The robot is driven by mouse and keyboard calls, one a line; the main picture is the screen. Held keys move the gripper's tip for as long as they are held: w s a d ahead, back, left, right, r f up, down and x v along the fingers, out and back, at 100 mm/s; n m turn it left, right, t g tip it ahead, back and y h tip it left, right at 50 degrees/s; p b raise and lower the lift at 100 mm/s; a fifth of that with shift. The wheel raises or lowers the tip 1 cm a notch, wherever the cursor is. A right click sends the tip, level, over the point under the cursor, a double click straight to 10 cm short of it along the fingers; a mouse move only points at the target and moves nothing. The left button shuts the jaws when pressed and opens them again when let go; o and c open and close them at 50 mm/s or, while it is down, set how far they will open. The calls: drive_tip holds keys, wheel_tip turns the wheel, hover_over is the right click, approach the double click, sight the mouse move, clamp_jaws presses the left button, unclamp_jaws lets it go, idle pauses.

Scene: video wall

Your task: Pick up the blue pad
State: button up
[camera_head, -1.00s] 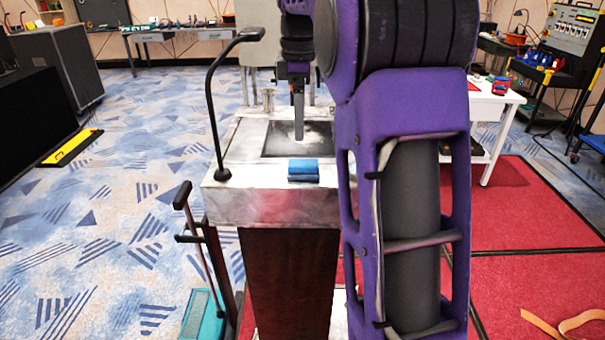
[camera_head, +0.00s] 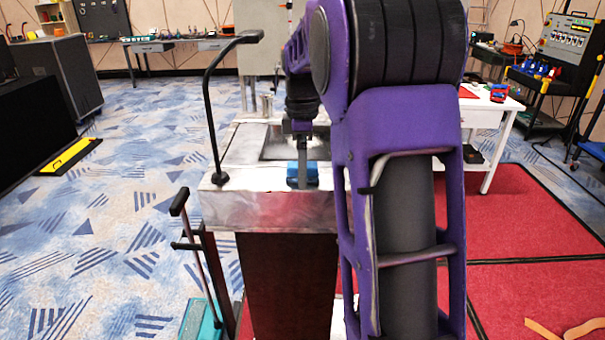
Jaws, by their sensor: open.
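The blue pad (camera_head: 292,170) lies on the pale top of the stand (camera_head: 240,160), near its front edge and in front of a dark inset panel. My gripper (camera_head: 303,176) is low over the front of the stand, pointing down at the pad. One finger shows in front of the pad and hides part of it. The jaws are open; whether they straddle the pad or touch it I cannot tell from this view.
A black gooseneck (camera_head: 210,110) rises from the stand's left front corner. A white table (camera_head: 492,118) stands behind right. A teal-based upright (camera_head: 200,315) stands at the lower left. Patterned carpet lies open to the left.

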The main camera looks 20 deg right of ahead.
drive_tip(key=c, duration=1.4)
drive_tip(key=shift+r, duration=0.15)
drive_tip(key=shift+c, duration=0.2)
wheel_tip(320, 180, up, 10)
drive_tip(key=shift+f+p, duration=0.1)
drive_tip(key=shift+p, duration=0.95)
drive_tip(key=o, duration=0.7)
drive_tip(key=shift+c, duration=0.2)
drive_tip(key=c, duration=0.5)
